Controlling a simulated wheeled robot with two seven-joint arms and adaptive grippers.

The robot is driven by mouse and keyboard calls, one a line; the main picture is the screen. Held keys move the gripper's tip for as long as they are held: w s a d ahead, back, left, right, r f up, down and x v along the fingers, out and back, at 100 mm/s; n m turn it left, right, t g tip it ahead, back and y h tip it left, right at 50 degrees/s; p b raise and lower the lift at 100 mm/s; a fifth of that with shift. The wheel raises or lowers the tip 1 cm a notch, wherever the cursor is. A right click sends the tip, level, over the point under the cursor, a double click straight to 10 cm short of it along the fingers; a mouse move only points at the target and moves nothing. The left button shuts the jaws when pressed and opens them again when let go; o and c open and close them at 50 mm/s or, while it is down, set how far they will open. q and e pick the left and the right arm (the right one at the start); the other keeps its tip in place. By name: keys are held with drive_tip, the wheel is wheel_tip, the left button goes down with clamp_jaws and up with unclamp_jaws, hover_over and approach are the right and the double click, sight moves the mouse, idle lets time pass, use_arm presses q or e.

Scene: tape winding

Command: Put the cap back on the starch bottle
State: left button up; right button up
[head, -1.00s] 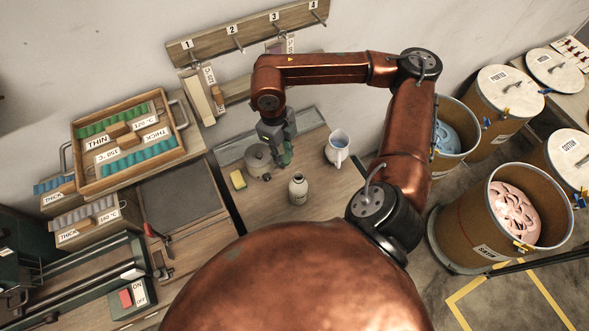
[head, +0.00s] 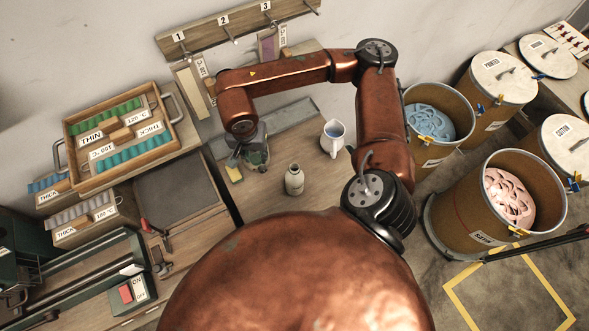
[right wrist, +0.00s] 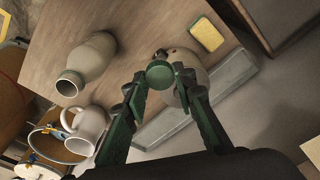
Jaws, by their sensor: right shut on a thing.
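The starch bottle (head: 294,181) stands upright on the wooden table, a pale bottle with a narrow neck. In the right wrist view the bottle (right wrist: 88,62) shows an open, uncapped mouth. My right gripper (head: 257,166) is to the left of the bottle and apart from it, in front of a grey pot. In the right wrist view its green fingertips are shut on a small round, dark green cap (right wrist: 160,74). The cap is too hidden to make out in the head view. My left gripper is not in view.
A white mug (head: 333,138) stands right of the bottle, towards the back. A yellow sponge (head: 234,172) lies left of my right gripper. The table around the bottle is clear.

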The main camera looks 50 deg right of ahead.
drive_tip(key=a+n, duration=0.1)
drive_tip(key=n, duration=0.2)
drive_tip(key=w+a+n, duration=0.1)
drive_tip(key=n, duration=0.2)
drive_tip(key=a+n+y, duration=0.1)
drive_tip(key=n, duration=0.3)
drive_tip(key=shift+w+a+f+t, duration=0.1)
drive_tip(key=shift+w+f+t, duration=0.1)
drive_tip(key=shift+w+t, duration=0.1)
